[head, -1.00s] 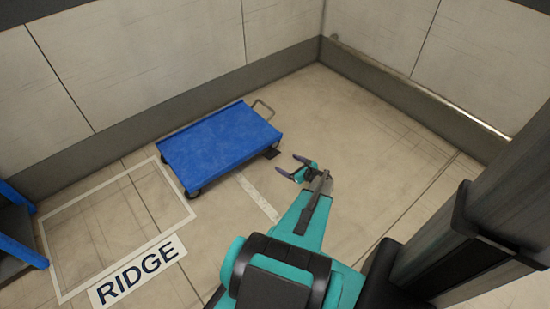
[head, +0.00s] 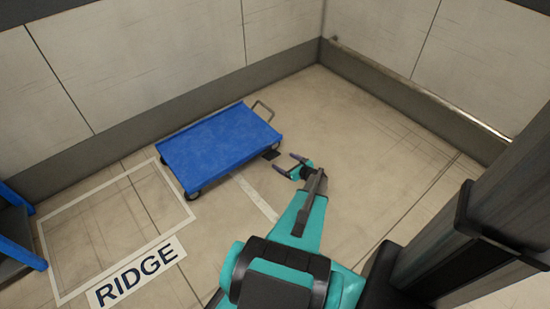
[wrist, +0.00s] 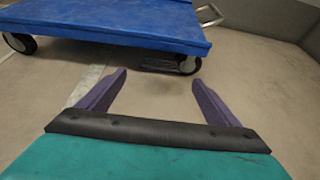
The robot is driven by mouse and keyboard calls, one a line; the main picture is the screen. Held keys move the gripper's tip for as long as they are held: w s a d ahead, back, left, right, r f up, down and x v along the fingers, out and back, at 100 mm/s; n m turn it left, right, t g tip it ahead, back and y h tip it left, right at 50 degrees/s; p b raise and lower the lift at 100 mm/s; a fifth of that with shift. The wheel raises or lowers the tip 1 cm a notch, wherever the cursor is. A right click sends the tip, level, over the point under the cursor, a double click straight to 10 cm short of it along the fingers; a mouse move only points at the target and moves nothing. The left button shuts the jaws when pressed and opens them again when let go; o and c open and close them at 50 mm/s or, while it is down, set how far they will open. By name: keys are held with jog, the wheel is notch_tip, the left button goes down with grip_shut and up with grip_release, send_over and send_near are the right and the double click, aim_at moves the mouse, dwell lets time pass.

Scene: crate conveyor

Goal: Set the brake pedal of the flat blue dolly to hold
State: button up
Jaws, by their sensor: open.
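The flat blue dolly (head: 220,145) stands on the floor against the back left wall, and its near edge fills the top of the wrist view (wrist: 110,27). The brake pedal (head: 271,154) is a small dark plate low at its right end. In the wrist view the pedal (wrist: 160,64) shows beside a caster, ahead of my fingers. My gripper (head: 289,164) is open and empty, just right of the pedal and apart from it; its two purple fingers (wrist: 150,90) frame bare floor. Whether the pedal is up or down I cannot tell.
The dolly's grey handle (head: 263,109) rises at its right end. A white floor outline (head: 113,177) with a RIDGE label (head: 137,272) lies to the left. A blue rack (head: 20,235) stands at the left edge. The floor right of my gripper is clear up to the walls.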

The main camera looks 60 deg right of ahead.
aim_at(275, 157)
jog(key=b+x, duration=0.1)
jog(key=x, duration=0.8)
jog(key=shift+w, duration=0.2)
